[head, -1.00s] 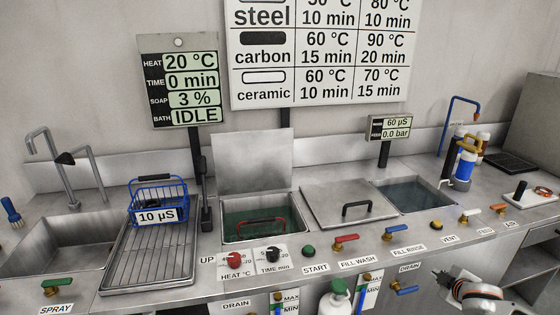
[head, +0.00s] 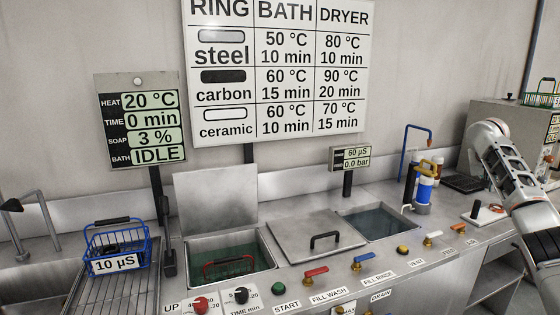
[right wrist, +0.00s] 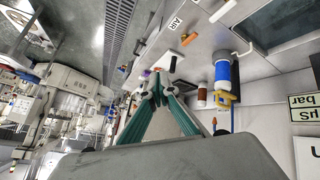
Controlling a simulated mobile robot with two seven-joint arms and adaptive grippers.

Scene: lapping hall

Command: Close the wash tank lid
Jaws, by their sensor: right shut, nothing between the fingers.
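The wash tank (head: 272,252) holds green liquid, with a red handle (head: 228,265) low inside it. Its plain grey lid (head: 215,199) stands upright at the tank's back edge, so the tank is open. My right arm rises at the right of the head view, over the right part of the bench and clear of the lid. I cannot make out its fingers there. In the right wrist view my right gripper (right wrist: 161,88) has its teal fingers together at the tips, with nothing between them. My left gripper is out of view.
A flat lid (head: 295,248) with a black handle lies right of the wash tank, beside an open rinse tank (head: 387,222). A blue wire basket (head: 117,242) sits on the left drainboard. Valves line the front edge. A blue filter (head: 425,186) stands back right.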

